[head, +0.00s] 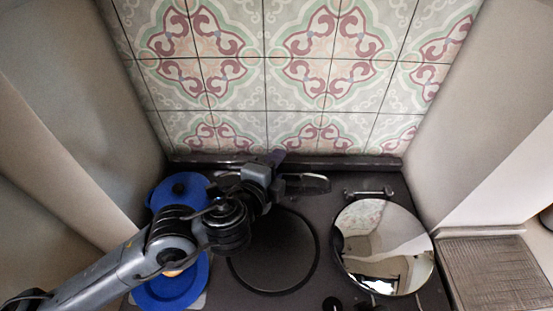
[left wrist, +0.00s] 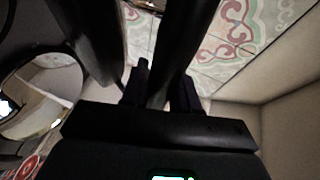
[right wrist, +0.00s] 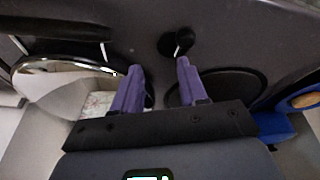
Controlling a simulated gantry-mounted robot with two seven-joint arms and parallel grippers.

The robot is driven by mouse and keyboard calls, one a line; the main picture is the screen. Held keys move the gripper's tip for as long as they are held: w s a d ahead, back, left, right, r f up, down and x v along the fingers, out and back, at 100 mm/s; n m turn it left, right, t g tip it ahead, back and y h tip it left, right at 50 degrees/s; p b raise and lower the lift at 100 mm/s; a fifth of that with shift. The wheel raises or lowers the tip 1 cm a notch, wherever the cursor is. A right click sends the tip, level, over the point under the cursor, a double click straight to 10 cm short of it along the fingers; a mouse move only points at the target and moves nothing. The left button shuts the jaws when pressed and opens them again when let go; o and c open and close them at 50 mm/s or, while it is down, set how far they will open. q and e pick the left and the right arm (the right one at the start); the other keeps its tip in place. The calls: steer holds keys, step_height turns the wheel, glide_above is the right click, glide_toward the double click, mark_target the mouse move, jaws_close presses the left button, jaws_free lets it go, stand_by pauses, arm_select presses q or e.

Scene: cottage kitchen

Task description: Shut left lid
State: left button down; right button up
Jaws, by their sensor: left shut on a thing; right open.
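The left lid (head: 308,184) stands raised at the back of the stove, seen nearly edge-on from above, behind the bare dark left hotplate (head: 273,262). My left gripper (head: 279,158) is at the lid's upper edge, and my wrist hides the lid's middle. In the left wrist view my left gripper (left wrist: 162,88) is shut on a dark bar, which seems to be the left lid's handle; the exact contact is too dark to see. My right gripper (right wrist: 157,80) is open and empty; it shows only in the right wrist view, with the hotplate (right wrist: 232,88) beyond it.
The shiny right lid (head: 383,250) lies flat and shut. Blue cookware (head: 170,290) stands on the stove's left, partly under my left arm. A dark knob (right wrist: 180,42) is at the stove's front. A tiled wall (head: 265,80) closes the back, with pale walls at both sides.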

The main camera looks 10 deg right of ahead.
arm_select(q)
steer(key=shift+s+d+r, duration=0.1)
steer(key=shift+r, duration=0.55)
steer(key=c, duration=1.1)
jaws_free()
steer(key=shift+o, duration=0.8)
steer(key=shift+f, duration=0.6)
